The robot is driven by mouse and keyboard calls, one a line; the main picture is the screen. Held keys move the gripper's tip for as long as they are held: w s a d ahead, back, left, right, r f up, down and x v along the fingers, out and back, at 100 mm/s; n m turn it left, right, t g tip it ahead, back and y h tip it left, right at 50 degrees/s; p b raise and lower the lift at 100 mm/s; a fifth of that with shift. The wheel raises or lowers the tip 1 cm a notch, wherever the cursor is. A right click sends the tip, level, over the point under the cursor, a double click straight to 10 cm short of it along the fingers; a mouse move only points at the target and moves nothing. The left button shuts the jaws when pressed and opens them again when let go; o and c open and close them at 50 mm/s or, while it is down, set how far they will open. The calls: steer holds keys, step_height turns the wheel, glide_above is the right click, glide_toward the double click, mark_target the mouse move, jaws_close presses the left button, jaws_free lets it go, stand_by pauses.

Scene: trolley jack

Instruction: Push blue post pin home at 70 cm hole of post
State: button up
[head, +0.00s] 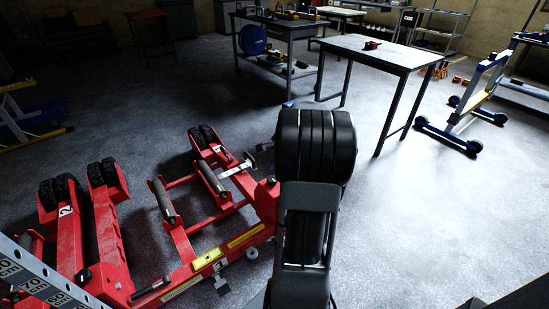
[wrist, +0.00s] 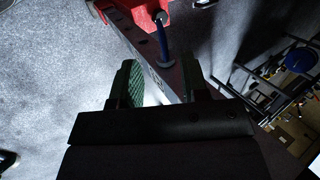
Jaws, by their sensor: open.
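In the wrist view, my gripper (wrist: 160,80) is open, with a green-padded finger on either side and nothing clasped between them. A blue pin (wrist: 164,46) with a pale round end shows just beyond the fingertips, below a red bracket (wrist: 138,12). It lies over a grey post (wrist: 143,48) with dark holes that runs down diagonally towards the gap between the fingers. A label on this post is too blurred to read. I cannot tell how deep the pin sits. In the head view, my arm hides the gripper and the pin.
In the head view, a labelled grey post (head: 38,284) with a 70 cm mark crosses the lower left corner. Red jack units (head: 105,235) with black wheels fill the left floor. A table (head: 372,54) and a blue-wheeled frame (head: 463,115) stand behind.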

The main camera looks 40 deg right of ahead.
steer(key=shift+p+v, duration=0.4)
steer(key=shift+v, duration=2.35)
steer(key=s+a+r+n+p, duration=0.3)
steer(key=a+r+n+p, duration=0.3)
steer(key=a, duration=0.4)
steer(key=s+a+r+n+g+p, duration=0.1)
steer(key=s+a+r+n+p, duration=0.2)
steer(key=a+r+n+p, duration=0.3)
steer(key=s+a+r+n+g+p, duration=0.1)
steer(key=s+a+r+n+p, duration=0.2)
steer(key=a, duration=1.2)
step_height(320, 180, up, 4)
steer(key=n+p, duration=0.2)
steer(key=n, duration=0.2)
steer(key=shift+a+p, duration=0.3)
steer(key=shift+p, duration=0.1)
steer(key=shift+d, duration=0.1)
